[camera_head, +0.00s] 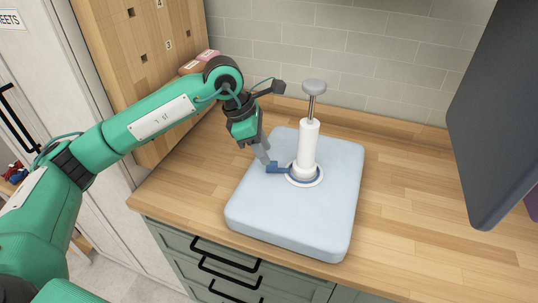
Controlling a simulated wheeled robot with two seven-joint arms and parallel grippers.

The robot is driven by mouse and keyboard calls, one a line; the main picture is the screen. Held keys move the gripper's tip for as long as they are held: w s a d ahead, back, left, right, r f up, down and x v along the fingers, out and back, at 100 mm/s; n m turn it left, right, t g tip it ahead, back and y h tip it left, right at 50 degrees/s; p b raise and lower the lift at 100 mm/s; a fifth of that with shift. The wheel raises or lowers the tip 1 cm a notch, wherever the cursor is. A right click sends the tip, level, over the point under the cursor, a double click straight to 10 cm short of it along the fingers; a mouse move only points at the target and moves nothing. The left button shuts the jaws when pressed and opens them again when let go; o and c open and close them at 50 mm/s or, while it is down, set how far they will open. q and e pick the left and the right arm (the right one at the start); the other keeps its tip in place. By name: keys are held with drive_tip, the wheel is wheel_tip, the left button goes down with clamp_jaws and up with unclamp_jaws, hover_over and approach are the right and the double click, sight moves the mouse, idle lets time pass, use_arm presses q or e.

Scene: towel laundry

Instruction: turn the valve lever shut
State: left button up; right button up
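The blue valve lever (277,168) sticks out to the left from the round base of a white pump (308,145). The pump stands upright on a light blue padded block (292,222), with its grey knob raised on a metal rod. My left gripper (267,160) points down with its grey fingertips at the lever's outer end. They look to be touching or very close to it; I cannot tell which, nor whether the fingers are closed. My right gripper is not in view.
The block lies on a wooden counter (420,215) above green drawers with black handles (225,254). A wooden cabinet panel (140,60) stands at the left, and a dark panel (500,110) fills the upper right. The counter right of the block is clear.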

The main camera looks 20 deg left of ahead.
use_arm(q)
drive_tip(key=shift+x, duration=1.25)
drive_tip(key=shift+d+f, duration=0.25)
drive_tip(key=shift+f, duration=0.4)
drive_tip(key=shift+c, duration=0.8)
clamp_jaws()
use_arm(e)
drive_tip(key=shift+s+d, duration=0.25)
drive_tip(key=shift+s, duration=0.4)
